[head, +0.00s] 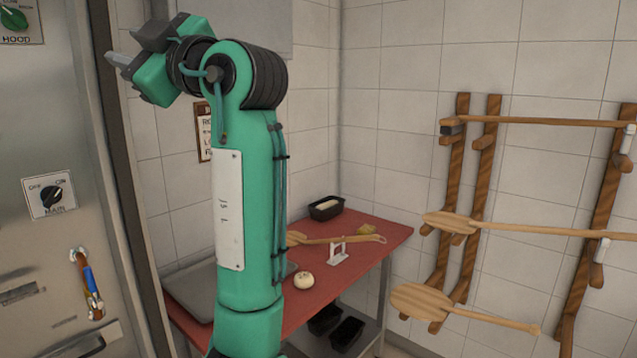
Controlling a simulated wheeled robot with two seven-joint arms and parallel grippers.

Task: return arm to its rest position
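My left arm, green with black joints, rises upright through the middle-left of the head view. Its forearm bends over at the top to the left. My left gripper (119,60) is at the upper left, in front of the tiled wall and close to the oven's edge. Its grey finger end points left, and I see nothing held in it. From this angle I cannot tell whether its fingers are apart or together. My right gripper is not in view.
A red-topped table (375,249) behind the arm holds a dough ball (303,280), a wooden peel (330,239), a white stand (338,254), a black tin (325,208) and a grey tray (190,290). Wooden wall racks (455,190) hold peels at right. The oven front (60,140) stands left.

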